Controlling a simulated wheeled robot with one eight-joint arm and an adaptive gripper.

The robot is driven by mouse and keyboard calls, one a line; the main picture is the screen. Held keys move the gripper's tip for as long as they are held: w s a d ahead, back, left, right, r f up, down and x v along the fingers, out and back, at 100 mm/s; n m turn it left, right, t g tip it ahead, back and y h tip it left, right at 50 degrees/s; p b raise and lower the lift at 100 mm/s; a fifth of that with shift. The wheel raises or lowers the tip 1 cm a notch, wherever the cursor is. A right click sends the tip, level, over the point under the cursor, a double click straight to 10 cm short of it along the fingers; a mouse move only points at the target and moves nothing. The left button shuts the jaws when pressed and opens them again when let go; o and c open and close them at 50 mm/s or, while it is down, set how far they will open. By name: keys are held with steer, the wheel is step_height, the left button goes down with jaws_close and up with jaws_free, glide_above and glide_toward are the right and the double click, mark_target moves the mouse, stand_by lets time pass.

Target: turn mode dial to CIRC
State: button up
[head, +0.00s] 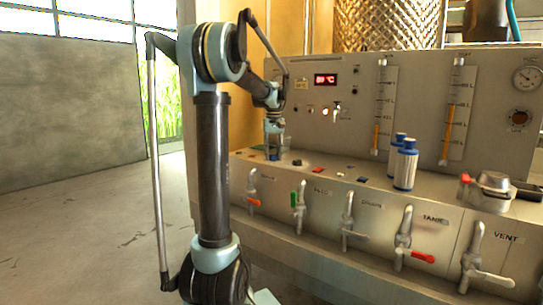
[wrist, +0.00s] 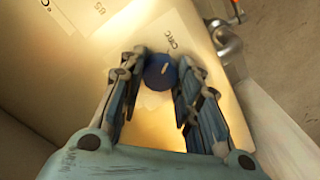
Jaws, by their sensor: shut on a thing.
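The mode dial (wrist: 158,74) is a round blue knob with a short pale mark, in the upper middle of the wrist view. A label reading CIRC (wrist: 172,43) is on the panel just above and right of it. The pale mark leans up and slightly right, roughly toward that label. My gripper (wrist: 158,82) has a finger on each side of the dial and is shut on it. In the head view my gripper (head: 273,152) reaches down to the left end of the console ledge, and the dial there is hidden or too small to tell.
The console ledge (head: 330,172) carries small coloured controls, two blue-and-white bottles (head: 404,165) and a metal lidded item (head: 490,188). Several lever valves (head: 348,218) line its front. Open floor lies at left.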

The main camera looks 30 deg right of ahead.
steer(key=shift+w, duration=0.1)
stand_by(0.5)
steer(key=o, duration=1.1)
step_height(320, 180, up, 12)
steer(key=shift+f, duration=0.1)
